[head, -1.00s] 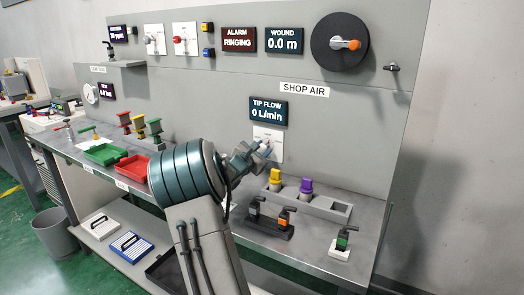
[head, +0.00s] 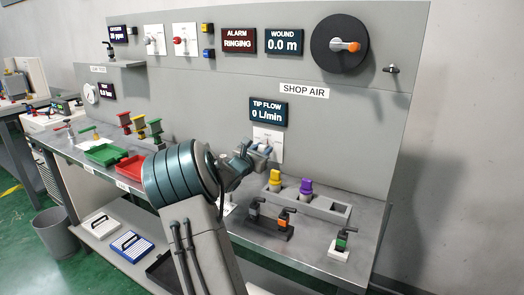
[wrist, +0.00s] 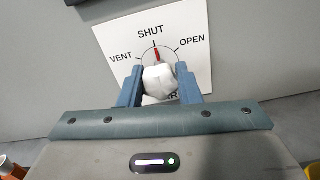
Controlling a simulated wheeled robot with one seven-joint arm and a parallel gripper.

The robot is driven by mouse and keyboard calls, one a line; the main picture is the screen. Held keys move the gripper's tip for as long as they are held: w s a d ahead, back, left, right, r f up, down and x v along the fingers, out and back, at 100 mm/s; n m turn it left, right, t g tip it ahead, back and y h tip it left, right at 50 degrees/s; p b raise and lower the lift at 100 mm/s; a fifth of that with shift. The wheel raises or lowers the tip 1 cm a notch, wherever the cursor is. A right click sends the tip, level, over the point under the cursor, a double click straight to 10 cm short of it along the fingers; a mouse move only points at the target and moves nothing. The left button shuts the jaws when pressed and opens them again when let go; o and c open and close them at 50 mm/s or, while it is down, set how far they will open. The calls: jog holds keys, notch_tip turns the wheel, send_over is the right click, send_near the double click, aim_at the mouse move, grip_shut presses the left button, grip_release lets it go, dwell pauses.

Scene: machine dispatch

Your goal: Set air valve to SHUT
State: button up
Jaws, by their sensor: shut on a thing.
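The air valve is a white knob (wrist: 160,80) on a white plate (wrist: 194,67) lettered VENT, SHUT and OPEN. In the wrist view its red pointer (wrist: 157,55) points up toward the SHUT mark. My gripper (wrist: 160,87) has its two blue fingers on either side of the knob, shut on it. The lower part of the dial and lettering is hidden behind the knob and fingers. In the head view the plate (head: 276,136) is on the grey panel below the TIP FLOW display (head: 269,111), which reads 0 L/min. My gripper also shows there (head: 262,147).
Below on the bench is a grey holder (head: 330,208) with a yellow piece (head: 275,177) and a purple piece (head: 305,186). Several small black-handled fittings stand in front. Green (head: 105,153) and red (head: 131,166) trays lie to the left. The ALARM display (head: 239,40) reads RINGING.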

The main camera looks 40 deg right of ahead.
jog(key=shift+f, duration=0.1)
jog(key=o, duration=1)
jog(key=shift+c, duration=0.2)
jog(key=shift+a, duration=0.1)
jog(key=v, duration=1.3)
jog(key=shift+s+a+b, duration=0.15)
jog(key=shift+a+b, duration=0.15)
jog(key=shift+a, duration=0.05)
